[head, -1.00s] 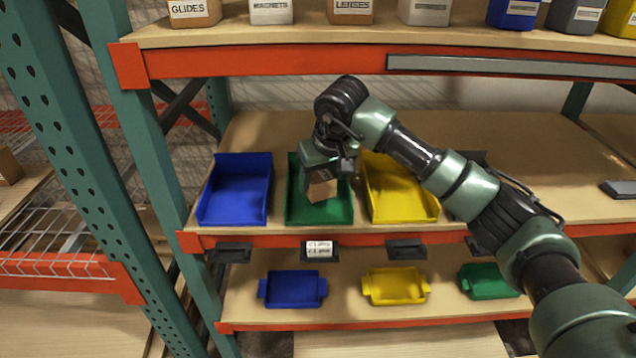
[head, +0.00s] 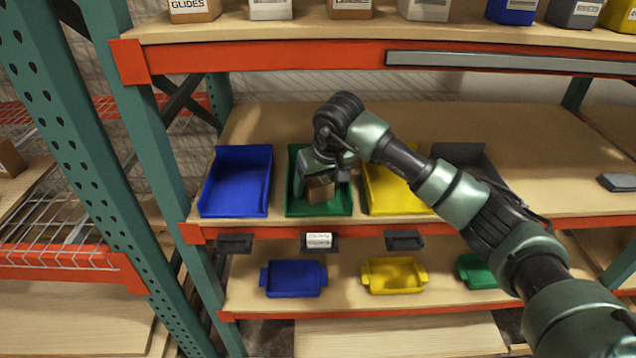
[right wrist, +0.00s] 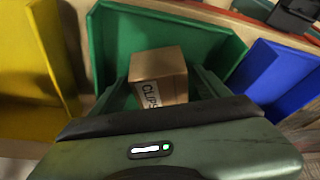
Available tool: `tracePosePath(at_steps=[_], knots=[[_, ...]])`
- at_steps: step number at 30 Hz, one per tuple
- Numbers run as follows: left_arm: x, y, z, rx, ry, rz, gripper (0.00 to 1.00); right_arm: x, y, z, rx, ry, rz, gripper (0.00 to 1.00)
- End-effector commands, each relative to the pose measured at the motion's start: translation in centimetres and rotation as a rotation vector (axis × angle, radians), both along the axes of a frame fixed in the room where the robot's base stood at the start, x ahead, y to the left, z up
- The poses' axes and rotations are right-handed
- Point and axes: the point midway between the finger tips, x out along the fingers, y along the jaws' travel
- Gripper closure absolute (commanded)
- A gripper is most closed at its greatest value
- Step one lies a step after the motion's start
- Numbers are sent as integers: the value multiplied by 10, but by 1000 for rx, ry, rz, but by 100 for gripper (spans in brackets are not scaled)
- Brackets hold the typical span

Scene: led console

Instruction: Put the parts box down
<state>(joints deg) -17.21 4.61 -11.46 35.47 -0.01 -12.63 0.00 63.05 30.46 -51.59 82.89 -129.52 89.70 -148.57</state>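The parts box (head: 320,188) is a small brown cardboard box in the green bin (head: 344,207) on the middle shelf. Its label reads CLIPS in the right wrist view (right wrist: 160,85). My right gripper (head: 322,183) reaches down into the bin with its fingers on both sides of the box. It appears shut on the box; the fingers also flank it in the right wrist view. Whether the box touches the bin floor is hard to tell. My left gripper is not in view.
A blue bin (head: 237,184) stands left of the green one, a yellow bin (head: 392,191) right of it, and a grey bin (head: 470,160) beyond, partly behind my arm. A CLIPS tag (head: 319,240) hangs below the green bin.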

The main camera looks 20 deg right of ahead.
Motion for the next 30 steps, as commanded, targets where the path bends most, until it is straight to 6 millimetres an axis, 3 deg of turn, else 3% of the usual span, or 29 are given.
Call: tracePosePath(at_steps=[10, 17, 30], knots=[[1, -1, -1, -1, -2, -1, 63, -2, -1, 9, 0, -3, 0, 24], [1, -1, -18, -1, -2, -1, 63, -20, -3, 51, -1, -8, 0, 24], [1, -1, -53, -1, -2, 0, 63, -110, -13, 46, -1, -2, 1, 24]])
